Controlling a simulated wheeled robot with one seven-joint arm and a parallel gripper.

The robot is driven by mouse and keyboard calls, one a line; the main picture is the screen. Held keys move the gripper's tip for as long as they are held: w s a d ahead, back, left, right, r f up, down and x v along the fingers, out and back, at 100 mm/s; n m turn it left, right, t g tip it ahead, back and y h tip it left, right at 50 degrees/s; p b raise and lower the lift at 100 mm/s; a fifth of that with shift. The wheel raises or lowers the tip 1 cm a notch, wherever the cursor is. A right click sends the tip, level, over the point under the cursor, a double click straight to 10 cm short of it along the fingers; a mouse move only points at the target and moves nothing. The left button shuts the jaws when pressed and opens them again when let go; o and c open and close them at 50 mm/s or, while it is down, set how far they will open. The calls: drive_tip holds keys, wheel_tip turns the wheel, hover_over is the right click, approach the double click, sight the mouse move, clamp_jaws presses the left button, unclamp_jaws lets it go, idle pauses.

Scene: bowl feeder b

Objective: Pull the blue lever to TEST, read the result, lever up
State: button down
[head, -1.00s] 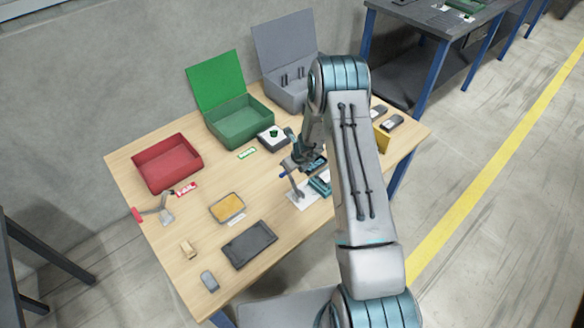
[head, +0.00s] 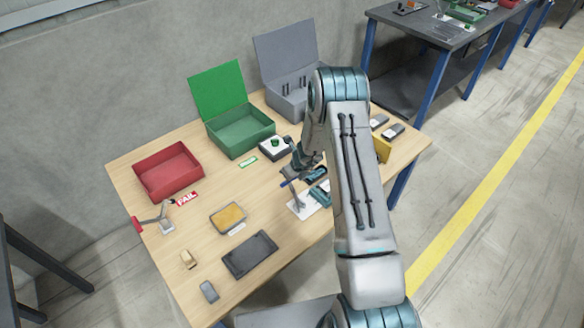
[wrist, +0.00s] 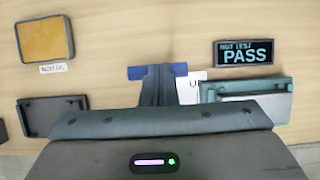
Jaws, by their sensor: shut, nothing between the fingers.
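The blue lever handle (wrist: 135,72) shows in the wrist view as a bar sticking out on both sides of my gripper's fingers (wrist: 157,72). In the head view the handle (head: 285,184) stands on a grey post over a white plate (head: 303,210). My gripper (head: 297,170) is shut and empty, close to the lever; I cannot tell whether it touches. The tester display (wrist: 244,52) reads "NUT TEST PASS". The plate's lettering is mostly hidden behind my gripper; only a "U" shows. A teal fixture (wrist: 210,92) stands to the right of the fingers.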

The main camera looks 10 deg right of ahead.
wheel_tip(320, 180, up, 13)
drive_tip(key=s+d+p, duration=0.1)
drive_tip(key=s+p, duration=0.1)
drive_tip(key=shift+f, duration=0.15)
drive_tip(key=shift+s+d, duration=0.1)
idle(0.3)
